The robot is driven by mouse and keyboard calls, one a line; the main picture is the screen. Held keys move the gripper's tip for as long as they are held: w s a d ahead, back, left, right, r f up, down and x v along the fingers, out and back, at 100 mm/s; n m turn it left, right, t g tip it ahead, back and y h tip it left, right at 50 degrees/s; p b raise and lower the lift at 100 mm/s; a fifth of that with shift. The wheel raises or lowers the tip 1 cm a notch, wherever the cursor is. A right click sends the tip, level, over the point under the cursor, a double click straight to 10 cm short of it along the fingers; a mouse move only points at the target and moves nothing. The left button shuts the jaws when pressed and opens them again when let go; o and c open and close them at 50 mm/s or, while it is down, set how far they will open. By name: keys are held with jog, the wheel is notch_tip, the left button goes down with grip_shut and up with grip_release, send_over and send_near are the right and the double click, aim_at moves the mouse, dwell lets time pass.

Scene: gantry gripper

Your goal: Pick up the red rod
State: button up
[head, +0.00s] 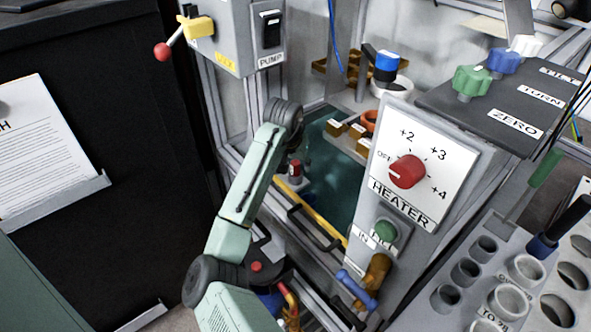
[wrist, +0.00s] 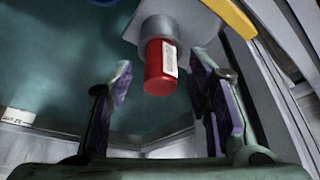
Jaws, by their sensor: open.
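In the wrist view the red rod (wrist: 156,78) is a short red cylinder with a white label on its side. Its far end sits in a grey round holder (wrist: 168,28). My gripper (wrist: 162,92) is open, with one purple-padded finger to the left of the rod and one to the right. Gaps show on both sides, so neither finger touches it. In the head view a small red piece (head: 295,167) beyond my arm looks like the same rod. My gripper's fingers cannot be made out there.
A yellow bar (wrist: 233,16) runs close to the holder at the upper right. In the head view the heater panel (head: 433,162) stands right of my arm. The pump box (head: 236,30) is above. A dark teal floor (head: 325,185) lies open beside the rod.

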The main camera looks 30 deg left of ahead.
aim_at(296, 162)
grip_shut()
dwell(0.6)
jog(key=shift+r, duration=0.15)
jog(key=shift+r, duration=0.6)
notch_tip(296, 162, up, 6)
jog(key=shift+f+b, duration=0.15)
jog(key=shift+b, duration=0.4)
jog(key=s+d, duration=0.2)
jog(key=s, duration=0.6)
jog(key=s+d, duration=0.2)
jog(key=s, duration=0.7)
jog(key=shift+s+d, duration=0.25)
jog(key=shift+f, duration=0.1)
